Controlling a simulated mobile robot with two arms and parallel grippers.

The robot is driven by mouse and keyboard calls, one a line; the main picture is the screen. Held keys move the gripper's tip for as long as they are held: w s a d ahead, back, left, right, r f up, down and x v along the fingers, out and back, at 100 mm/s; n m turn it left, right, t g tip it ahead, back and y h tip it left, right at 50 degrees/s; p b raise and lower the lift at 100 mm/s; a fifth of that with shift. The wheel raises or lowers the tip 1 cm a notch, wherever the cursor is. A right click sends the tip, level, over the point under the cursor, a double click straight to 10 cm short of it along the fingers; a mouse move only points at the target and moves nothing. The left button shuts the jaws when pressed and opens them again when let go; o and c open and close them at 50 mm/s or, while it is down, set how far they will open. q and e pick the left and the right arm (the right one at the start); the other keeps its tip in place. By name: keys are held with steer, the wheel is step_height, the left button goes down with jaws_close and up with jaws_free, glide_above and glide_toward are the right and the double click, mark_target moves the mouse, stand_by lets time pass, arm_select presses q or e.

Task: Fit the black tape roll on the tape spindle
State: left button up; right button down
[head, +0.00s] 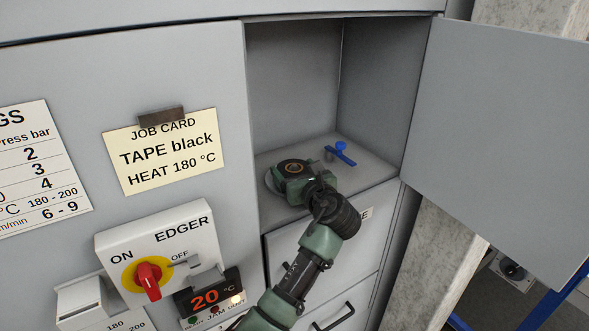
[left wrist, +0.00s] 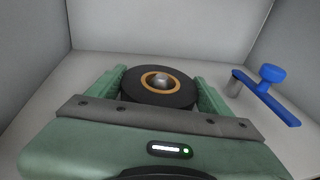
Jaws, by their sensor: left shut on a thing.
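The black tape roll (head: 293,166) with an orange core lies flat inside the open compartment; the left wrist view also shows it (left wrist: 158,95). My left gripper (head: 290,180) is shut on it, one finger at each side. In the left wrist view the rounded metal top of the tape spindle (left wrist: 162,79) shows inside the roll's core, so the roll is around the spindle's top. A pale round edge (head: 269,182) shows beside the roll in the head view. How low the roll sits is hidden by the gripper. My right gripper is out of view.
A blue handle (head: 341,152) on a short metal post stands right of the roll on the compartment floor (head: 372,180). The compartment door (head: 500,130) is open to the right. A job card (head: 165,150) reads TAPE black, HEAT 180 °C. The edger display (head: 210,297) reads 20 °C.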

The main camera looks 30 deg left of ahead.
arm_select(q)
steer(key=shift+f, duration=0.1)
steer(key=o, duration=1.4)
steer(key=shift+s+d+f, duration=0.1)
steer(key=shift+s+d, duration=0.15)
steer(key=shift+d, duration=0.1)
steer(key=b+v, duration=0.2)
steer(key=v, duration=0.4)
steer(key=shift+s+d+b, duration=0.15)
steer(key=shift+d+b, duration=0.05)
steer(key=shift+b, duration=0.2)
steer(key=shift+s+d+r, duration=0.2)
steer(key=shift+r, duration=0.05)
